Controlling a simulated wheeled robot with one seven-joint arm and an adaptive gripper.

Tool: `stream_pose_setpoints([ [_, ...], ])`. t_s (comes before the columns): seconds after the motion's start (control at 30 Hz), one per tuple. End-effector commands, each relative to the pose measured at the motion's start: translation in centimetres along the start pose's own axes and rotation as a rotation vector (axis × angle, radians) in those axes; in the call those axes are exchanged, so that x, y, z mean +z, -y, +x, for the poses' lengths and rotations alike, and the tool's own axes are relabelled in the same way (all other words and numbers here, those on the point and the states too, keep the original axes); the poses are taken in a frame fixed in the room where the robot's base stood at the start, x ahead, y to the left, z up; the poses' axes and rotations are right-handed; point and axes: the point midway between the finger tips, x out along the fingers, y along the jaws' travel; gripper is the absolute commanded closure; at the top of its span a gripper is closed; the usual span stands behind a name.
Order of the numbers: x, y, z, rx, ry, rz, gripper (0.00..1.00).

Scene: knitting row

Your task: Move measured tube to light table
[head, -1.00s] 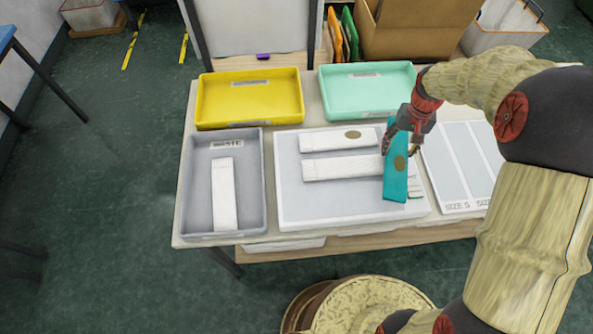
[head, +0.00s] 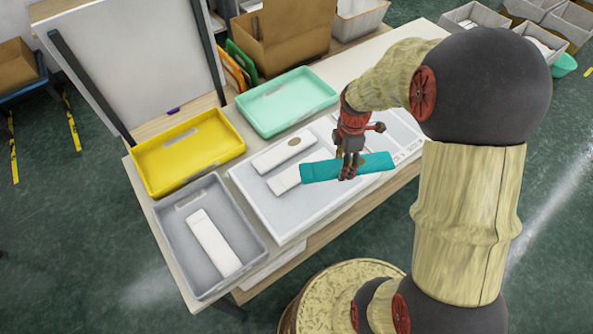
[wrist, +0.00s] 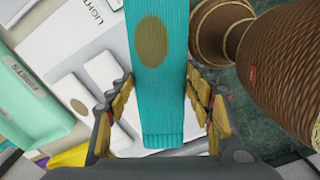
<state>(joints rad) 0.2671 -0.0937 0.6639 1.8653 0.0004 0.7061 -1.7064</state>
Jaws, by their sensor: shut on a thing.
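My gripper (head: 348,174) is shut on a teal knitted tube (head: 318,171) with an olive oval patch; the tube (wrist: 162,90) passes between the fingers in the wrist view. The tube lies crosswise in the head view, over the right part of the white light table (head: 290,223); it looks held above it, though the exact gap is hard to tell. The light table's panel (wrist: 70,28) carries part of the word LIGHT in the wrist view. Two white tubes (head: 283,153) lie on it, the nearer partly hidden by the teal tube.
A grey tray (head: 180,202) with one white tube stands left of the light table. A yellow tray (head: 185,158) and a mint tray (head: 287,108) stand behind. A size board (head: 398,128) lies to the right, partly behind my arm. A cardboard box (head: 290,30) stands at the back.

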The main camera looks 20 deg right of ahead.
Motion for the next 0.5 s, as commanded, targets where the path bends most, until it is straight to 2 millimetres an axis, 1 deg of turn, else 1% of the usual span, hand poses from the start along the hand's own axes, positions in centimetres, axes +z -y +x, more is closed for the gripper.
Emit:
stream_pose_setpoints([
  [0.03, 0.7, 0.7, -0.8, -0.001, 0.0, -0.07, 0.68],
  [0.1, 1.4, 1.5, -1.3, 0.001, 0.0, -0.177, 0.68],
  [0.2, 2.1, 2.4, -1.7, 0.0, 0.0, -0.3, 0.68],
  [0.3, 2.5, 3.0, -2.0, 0.0, 0.0, -0.385, 0.68],
  [0.4, 2.6, 3.4, -2.0, 0.0, 0.0, -0.432, 0.68],
  [0.5, 1.7, 3.4, -1.5, -0.001, -0.001, -0.451, 0.68],
])
